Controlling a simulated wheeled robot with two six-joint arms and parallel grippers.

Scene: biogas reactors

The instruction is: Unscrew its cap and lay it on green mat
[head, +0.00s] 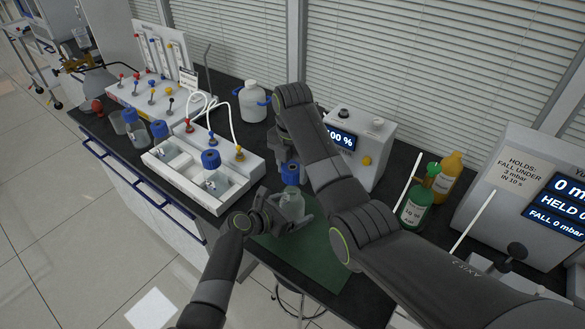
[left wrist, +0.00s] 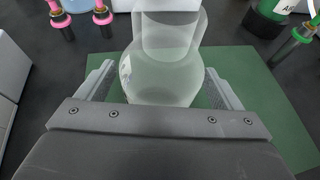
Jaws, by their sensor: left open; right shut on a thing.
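A clear bottle (head: 292,201) stands over the green mat (head: 318,262), with a blue cap (head: 291,173) at its top. In the left wrist view the bottle's translucent body (left wrist: 162,75) is upright between the jaws of my left gripper (left wrist: 160,92). That gripper, also in the head view (head: 284,212), is open around the bottle, with its fingers beside the glass. My right gripper (head: 289,160) comes down from above and is shut on the blue cap; its fingers are mostly hidden by my arm. I cannot tell whether the cap is still seated on the neck.
A white rack (head: 200,172) with blue-capped bottles stands left of the mat. A display box (head: 358,150) is behind my right arm. Green (head: 418,202) and yellow (head: 447,176) bottles stand to the right. The mat's front part is bare.

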